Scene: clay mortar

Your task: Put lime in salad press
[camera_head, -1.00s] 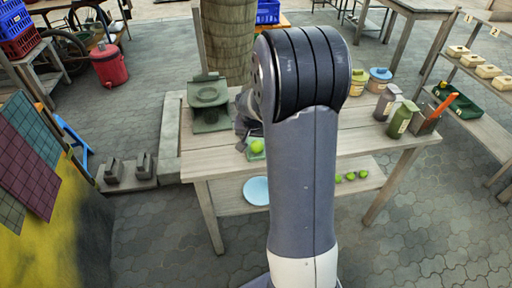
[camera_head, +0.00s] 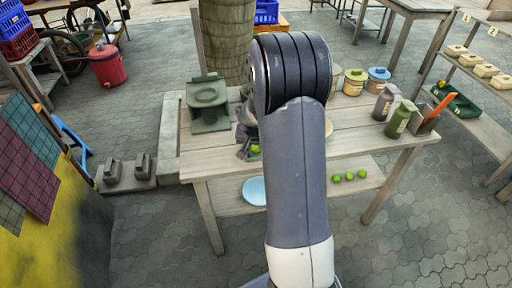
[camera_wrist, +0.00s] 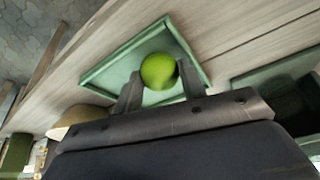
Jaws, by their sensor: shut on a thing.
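A bright green lime (camera_wrist: 158,71) sits between the two fingers of my gripper (camera_wrist: 160,82), which is shut on it. In the wrist view the lime is over a shallow square green tray (camera_wrist: 103,77) near the table edge; I cannot tell whether it still touches the tray. In the head view my gripper (camera_head: 248,142) is low at the table's front left, partly hidden by my arm, and only a bit of the lime (camera_head: 255,149) shows. The dark green salad press (camera_head: 208,115), with a round ring on top, stands upright on the table's left, behind and left of my gripper.
The wooden table (camera_head: 345,148) holds lidded jars (camera_head: 378,80) at the back right and bottles (camera_head: 399,120) at the right. Three limes (camera_head: 349,176) and a pale blue plate (camera_head: 255,190) are on the shelf below. The table's front left is clear.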

